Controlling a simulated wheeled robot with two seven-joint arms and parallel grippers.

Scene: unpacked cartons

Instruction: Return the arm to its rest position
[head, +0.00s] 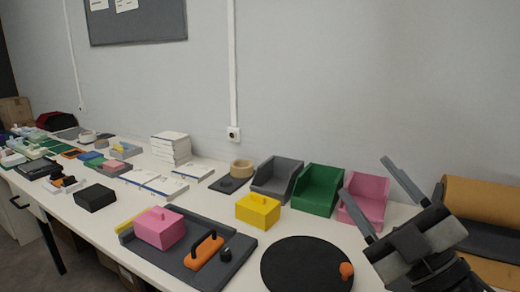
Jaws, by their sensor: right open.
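My right gripper (382,196) is at the right of the head view, raised in front of the table's right end. Its two fingers are spread wide with nothing between them. Its near finger overlaps the pink open bin (370,193) in the picture. The rest of my right arm is mostly out of view below the frame. My left gripper is not in view.
The white table (235,221) holds a grey tray (232,269) with a pink lidded block (159,228) and orange handle.

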